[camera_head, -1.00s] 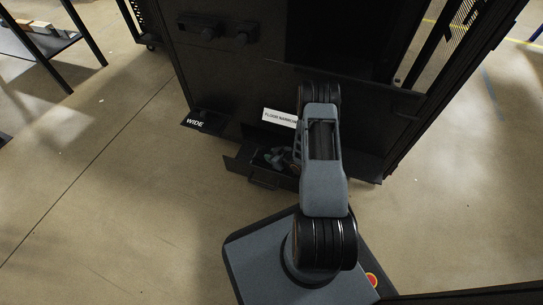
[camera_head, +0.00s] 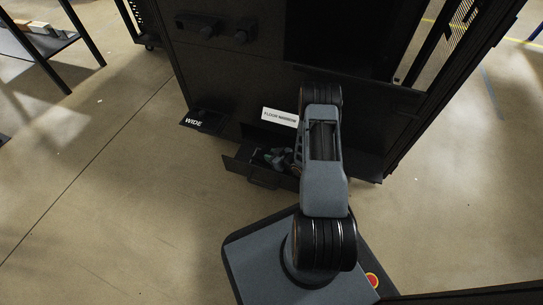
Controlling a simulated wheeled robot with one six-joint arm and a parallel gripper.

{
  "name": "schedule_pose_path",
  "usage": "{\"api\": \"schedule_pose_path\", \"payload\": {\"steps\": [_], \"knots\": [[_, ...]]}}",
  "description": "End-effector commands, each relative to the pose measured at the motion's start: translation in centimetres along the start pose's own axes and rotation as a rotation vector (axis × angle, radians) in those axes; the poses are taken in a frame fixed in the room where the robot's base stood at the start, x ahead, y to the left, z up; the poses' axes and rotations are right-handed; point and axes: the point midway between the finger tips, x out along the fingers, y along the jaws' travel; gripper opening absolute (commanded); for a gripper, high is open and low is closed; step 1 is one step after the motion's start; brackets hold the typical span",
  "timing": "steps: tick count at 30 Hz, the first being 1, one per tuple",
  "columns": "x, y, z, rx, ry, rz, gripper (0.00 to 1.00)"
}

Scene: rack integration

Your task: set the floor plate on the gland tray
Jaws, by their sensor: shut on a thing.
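The gland tray (camera_head: 262,179) looks like the dark, shallow tray with a handle-like front that juts out low from the rack. My gripper (camera_head: 272,158) appears as small blue-grey parts over this tray, just left of my arm, and is mostly hidden. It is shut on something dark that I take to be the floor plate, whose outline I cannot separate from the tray. I cannot tell whether the plate touches the tray. A white label reading "FLOOR NARROW" (camera_head: 280,117) shows just behind, and my arm covers the area to its right.
The dark rack (camera_head: 240,80) fills the upper middle, with an open bay at right. A black piece marked "WIDE" (camera_head: 203,121) lies at its lower left corner. A table (camera_head: 45,42) stands at the far left. The floor at left and right is clear.

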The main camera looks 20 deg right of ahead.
Motion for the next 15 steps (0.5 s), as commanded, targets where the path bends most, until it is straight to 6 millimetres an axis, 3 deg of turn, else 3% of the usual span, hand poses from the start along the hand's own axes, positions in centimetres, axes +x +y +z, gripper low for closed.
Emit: {"api": "schedule_pose_path", "payload": {"steps": [10,15], "knots": [[0.00,0.02,-0.05,-0.001,0.000,0.000,0.63],[0.00,-0.01,0.03,0.000,-0.002,0.000,0.63]]}}
